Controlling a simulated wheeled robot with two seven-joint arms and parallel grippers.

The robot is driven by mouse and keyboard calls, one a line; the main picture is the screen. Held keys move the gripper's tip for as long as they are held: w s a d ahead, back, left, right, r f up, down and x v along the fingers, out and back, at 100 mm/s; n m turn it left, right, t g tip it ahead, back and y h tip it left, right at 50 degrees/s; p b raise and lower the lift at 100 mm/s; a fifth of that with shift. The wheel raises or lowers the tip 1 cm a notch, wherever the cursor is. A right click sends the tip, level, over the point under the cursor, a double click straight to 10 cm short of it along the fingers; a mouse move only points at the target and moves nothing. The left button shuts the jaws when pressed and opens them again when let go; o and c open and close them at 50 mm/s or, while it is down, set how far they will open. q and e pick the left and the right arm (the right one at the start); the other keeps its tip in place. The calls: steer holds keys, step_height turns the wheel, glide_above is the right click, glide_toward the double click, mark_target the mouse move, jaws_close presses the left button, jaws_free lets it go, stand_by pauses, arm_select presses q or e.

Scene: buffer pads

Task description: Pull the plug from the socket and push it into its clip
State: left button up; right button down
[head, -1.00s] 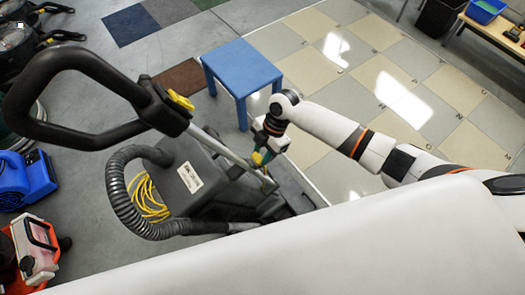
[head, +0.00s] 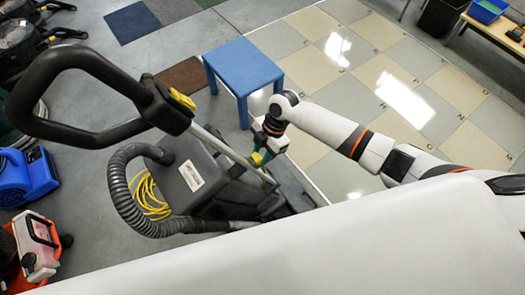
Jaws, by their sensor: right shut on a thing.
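A grey and black floor machine (head: 190,172) with a long black loop handle (head: 62,60) stands left of my right arm. My right gripper (head: 260,153) is beside the machine's metal handle shaft, pointing down. It is shut on a small yellow and green piece (head: 257,158), which looks like the plug; the gripper hides part of it. A yellow cable (head: 148,197) lies coiled beside the machine's body. I cannot make out the socket or the clip at this size. My left gripper is not in view.
A blue table (head: 243,66) stands just behind my right gripper. A blue blower (head: 25,177) and an orange and white machine (head: 35,245) stand at the left. A ribbed grey hose (head: 122,190) curves around the machine's left side. The tiled floor at the right is open.

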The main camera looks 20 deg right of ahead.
steer(key=c, duration=0.9)
jaws_free()
steer(key=shift+c, duration=0.2)
steer(key=v, duration=1.2)
